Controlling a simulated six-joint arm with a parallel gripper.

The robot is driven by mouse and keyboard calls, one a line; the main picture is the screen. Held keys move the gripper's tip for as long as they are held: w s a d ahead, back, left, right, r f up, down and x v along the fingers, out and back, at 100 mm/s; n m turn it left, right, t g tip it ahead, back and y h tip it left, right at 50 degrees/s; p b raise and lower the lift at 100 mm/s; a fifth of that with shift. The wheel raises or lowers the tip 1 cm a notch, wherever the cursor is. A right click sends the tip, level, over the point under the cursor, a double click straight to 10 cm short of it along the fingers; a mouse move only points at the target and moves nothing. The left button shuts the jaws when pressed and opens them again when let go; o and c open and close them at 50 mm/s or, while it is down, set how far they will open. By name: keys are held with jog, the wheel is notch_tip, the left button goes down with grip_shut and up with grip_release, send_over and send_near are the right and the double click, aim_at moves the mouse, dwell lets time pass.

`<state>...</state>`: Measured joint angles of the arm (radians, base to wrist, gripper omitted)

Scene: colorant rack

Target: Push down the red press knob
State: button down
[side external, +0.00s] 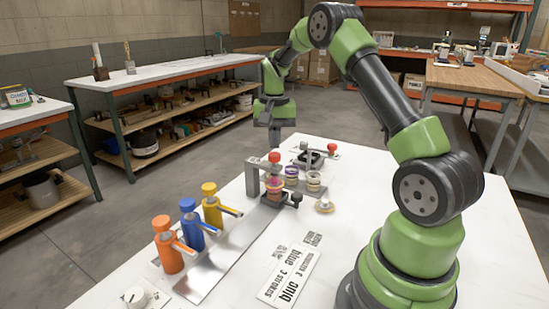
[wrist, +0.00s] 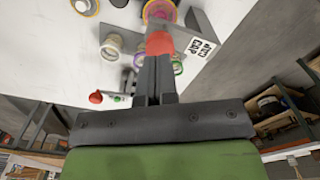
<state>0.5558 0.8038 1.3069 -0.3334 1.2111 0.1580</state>
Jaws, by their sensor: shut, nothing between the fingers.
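The red press knob (side external: 274,157) sits on top of the grey press (side external: 252,178), above a jar with a purple and orange look (side external: 274,186). My gripper (side external: 274,147) points straight down over the knob, its fingers shut and empty. In the wrist view the fingertips (wrist: 158,60) overlap the near edge of the red knob (wrist: 160,43); whether they touch cannot be told. Part of the jar's purple and yellow ring (wrist: 160,10) shows beyond the knob. A second red knob (side external: 332,147) tops a separate dark device behind; it also shows in the wrist view (wrist: 96,97).
Two ringed jars (side external: 291,172) (side external: 313,182) stand right of the press. A small white and yellow piece (side external: 324,206) lies nearby. Orange (side external: 170,250), blue (side external: 194,228) and yellow (side external: 212,208) dispensers stand at front left. A printed card (side external: 290,275) lies on the white table.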

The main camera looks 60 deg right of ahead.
aim_at(274, 154)
jog(key=shift+f, duration=0.1)
dwell(0.5)
jog(key=shift+f, duration=1.4)
jog(key=shift+r, duration=1.45)
jog(key=shift+r, duration=2)
jog(key=shift+r, duration=0.1)
